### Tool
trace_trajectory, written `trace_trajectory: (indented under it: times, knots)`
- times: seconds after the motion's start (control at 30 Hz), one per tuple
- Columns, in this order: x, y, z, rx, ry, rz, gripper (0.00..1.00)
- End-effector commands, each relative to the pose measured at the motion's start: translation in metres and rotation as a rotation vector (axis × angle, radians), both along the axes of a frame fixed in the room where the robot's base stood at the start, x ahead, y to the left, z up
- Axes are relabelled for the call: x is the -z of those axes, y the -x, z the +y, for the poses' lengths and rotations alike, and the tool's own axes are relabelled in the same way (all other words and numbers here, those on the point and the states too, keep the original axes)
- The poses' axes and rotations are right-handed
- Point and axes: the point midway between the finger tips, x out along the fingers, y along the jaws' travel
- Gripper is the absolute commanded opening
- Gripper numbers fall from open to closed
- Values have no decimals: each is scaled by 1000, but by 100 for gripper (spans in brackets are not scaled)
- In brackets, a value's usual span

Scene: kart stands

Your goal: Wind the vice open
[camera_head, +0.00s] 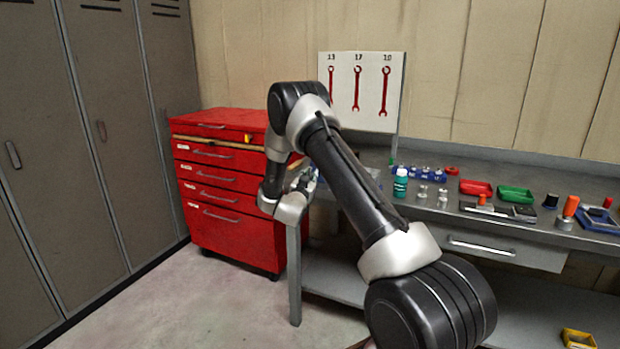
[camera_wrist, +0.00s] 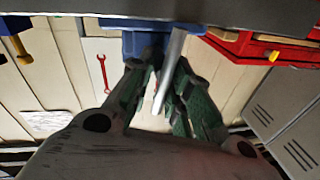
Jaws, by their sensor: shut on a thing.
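The blue vice (camera_wrist: 115,24) shows at the top of the wrist view, beside the grey bench edge. Its metal handle bar (camera_wrist: 169,72) slants down between the fingers of my gripper (camera_wrist: 168,72). The gripper is shut on this bar, with a finger on each side. In the head view my gripper (camera_head: 305,182) is small at the left end of the bench. My arm hides most of the vice there, and I cannot tell how wide its jaws stand.
A red drawer cabinet (camera_head: 235,222) stands close left of the gripper. The bench (camera_head: 440,213) carries a green bottle (camera_head: 400,184), red (camera_head: 476,187) and green (camera_head: 515,193) trays and tools. A wrench board (camera_head: 388,62) stands behind. Floor (camera_head: 215,300) in front is clear.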

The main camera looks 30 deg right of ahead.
Motion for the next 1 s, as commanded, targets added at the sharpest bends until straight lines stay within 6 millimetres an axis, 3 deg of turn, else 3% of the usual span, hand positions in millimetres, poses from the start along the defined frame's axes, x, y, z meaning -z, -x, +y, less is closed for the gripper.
trace_trajectory:
  times: [1.0]
  knots:
    - [0, -1, 3, -17, -592, -766, 0]
